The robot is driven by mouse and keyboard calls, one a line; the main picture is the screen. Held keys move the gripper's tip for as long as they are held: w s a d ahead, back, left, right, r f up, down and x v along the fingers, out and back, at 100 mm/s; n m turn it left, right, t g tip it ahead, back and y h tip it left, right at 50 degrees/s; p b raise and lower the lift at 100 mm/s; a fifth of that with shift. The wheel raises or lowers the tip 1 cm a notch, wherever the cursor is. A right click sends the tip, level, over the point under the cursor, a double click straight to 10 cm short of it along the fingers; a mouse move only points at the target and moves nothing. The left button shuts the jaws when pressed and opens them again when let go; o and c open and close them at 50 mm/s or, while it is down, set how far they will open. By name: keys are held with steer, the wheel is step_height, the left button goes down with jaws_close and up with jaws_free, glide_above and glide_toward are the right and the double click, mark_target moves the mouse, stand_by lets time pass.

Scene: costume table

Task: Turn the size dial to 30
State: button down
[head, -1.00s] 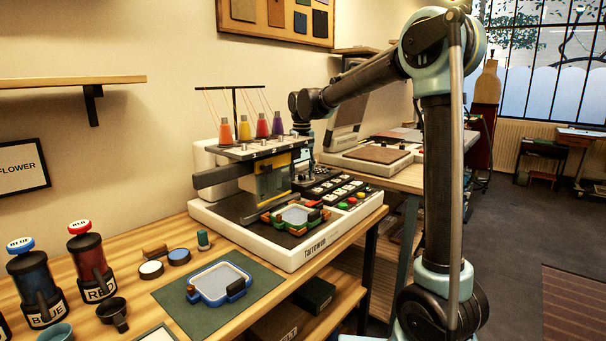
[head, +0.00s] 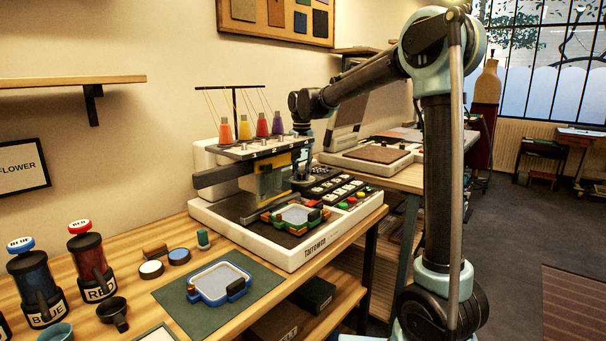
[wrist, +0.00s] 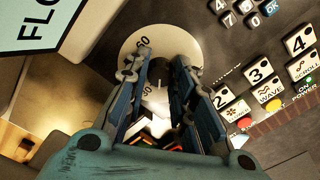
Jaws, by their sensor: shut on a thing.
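The size dial (wrist: 185,42) is a pale round disc with dark numbers around its rim, in the upper middle of the wrist view. The fingers hide much of the lower disc. Some digits show by the left finger, but I cannot read the setting surely. In the head view my gripper (head: 303,178) is down at the embroidery machine (head: 300,255), where the dial is hidden.
Beside the dial are number keys with a blue OK key (wrist: 269,8) and stitch keys such as WAVE (wrist: 268,92). A screen (wrist: 40,28) stands at the upper left of the wrist view. A green hoop (head: 295,216) lies on the machine; a blue hoop (head: 220,283) lies in front.

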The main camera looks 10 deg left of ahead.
steer(key=m, duration=0.4)
steer(key=shift+m, duration=0.4)
stand_by(0.4)
steer(key=c, duration=1.3)
jaws_free()
step_height(320, 180, up, 12)
steer(key=shift+f, duration=0.1)
